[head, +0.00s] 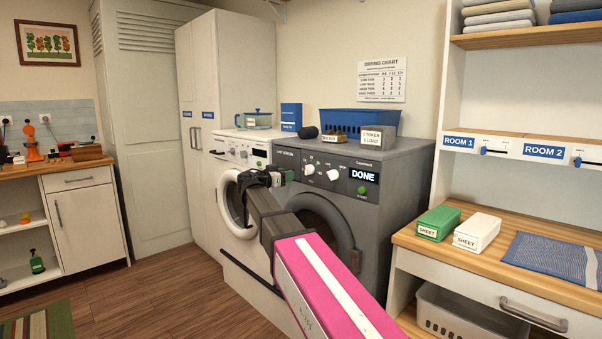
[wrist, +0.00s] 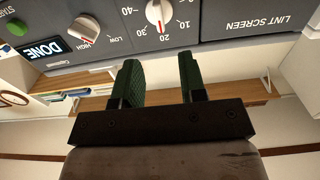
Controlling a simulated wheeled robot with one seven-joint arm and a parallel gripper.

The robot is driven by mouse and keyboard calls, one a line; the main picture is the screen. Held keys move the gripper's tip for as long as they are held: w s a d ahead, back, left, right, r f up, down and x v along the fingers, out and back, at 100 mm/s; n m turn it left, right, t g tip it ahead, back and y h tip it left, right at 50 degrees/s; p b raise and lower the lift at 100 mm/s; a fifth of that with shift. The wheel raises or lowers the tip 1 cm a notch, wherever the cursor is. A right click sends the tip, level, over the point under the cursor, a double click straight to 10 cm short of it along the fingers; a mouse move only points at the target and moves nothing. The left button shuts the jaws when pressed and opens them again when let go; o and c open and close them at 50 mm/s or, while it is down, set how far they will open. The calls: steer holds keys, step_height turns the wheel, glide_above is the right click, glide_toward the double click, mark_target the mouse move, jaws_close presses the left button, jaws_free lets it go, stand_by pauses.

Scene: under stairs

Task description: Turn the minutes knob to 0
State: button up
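The minutes knob (head: 309,169) is a white dial on the front panel of the grey dryer (head: 385,200), left of a second white knob (head: 333,174). It also shows at the top edge of the wrist view (wrist: 159,11), partly cut off, with its red mark toward the 20. My gripper (head: 284,176) is in front of the dryer panel, left of the minutes knob. In the wrist view my gripper (wrist: 160,65) has two dark green fingers spread apart with nothing between them. The knob lies beyond the fingertips and does not touch them.
The DONE display (head: 361,175) and a green button (head: 362,190) are right of the knobs. The white washer (head: 228,200) stands left of the dryer. A blue basket (head: 345,122) and label blocks sit on the dryer. A wooden counter (head: 500,262) is at right.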

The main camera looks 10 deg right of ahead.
mark_target(308, 170)
steer(key=x, duration=1)
jaws_close()
